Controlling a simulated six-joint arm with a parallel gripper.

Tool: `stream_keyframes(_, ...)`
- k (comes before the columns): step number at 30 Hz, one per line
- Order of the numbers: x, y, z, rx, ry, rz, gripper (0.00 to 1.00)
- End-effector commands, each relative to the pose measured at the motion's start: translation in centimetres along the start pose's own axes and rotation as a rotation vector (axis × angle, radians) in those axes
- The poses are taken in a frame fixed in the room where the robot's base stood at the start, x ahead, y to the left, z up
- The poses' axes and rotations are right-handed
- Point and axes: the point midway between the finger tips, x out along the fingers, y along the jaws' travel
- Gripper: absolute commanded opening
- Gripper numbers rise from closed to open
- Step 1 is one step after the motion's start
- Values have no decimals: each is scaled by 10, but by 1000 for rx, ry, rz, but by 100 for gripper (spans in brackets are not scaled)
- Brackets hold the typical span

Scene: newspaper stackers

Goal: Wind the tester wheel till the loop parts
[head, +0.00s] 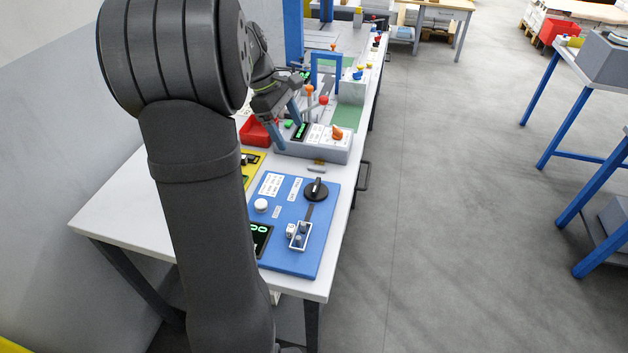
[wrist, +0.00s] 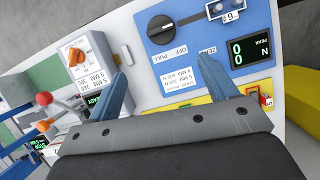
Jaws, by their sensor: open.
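The tester is a blue panel (head: 288,250) on the near end of the white table. It also shows in the wrist view (wrist: 190,46). A black round wheel (head: 316,190) with a pointer bar sits at its far right corner; it shows in the wrist view (wrist: 160,29). A small white loop (head: 300,236) lies around blue pegs nearer the front. Whether the loop is whole is too small to tell. A dark display (wrist: 249,51) shows green zeros labelled PEAK and N. My gripper (head: 283,122) is open and empty, above the table beyond the tester, apart from the wheel.
A grey box with an orange knob (head: 337,133) stands just beyond the tester. A red bin (head: 257,132) is to its left. A blue upright frame (head: 326,72) and red and orange ball-topped levers stand further back. A yellow panel (head: 254,166) adjoins the tester.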

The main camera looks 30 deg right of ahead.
Motion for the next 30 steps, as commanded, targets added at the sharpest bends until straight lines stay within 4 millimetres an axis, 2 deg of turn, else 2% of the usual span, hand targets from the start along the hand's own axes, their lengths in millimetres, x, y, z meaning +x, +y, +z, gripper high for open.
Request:
stream_keyframes(3, 1, 0, -2, -85, -11, 4, 78)
stream_keyframes(7, 6, 0, -3, -111, -14, 4, 78)
stream_keyframes(11, 24, -1, -2, -111, -15, 2, 78)
stream_keyframes(24, 119, -1, -1, -109, -13, 1, 78)
stream_keyframes(30, 154, 0, -1, -108, -11, 3, 78)
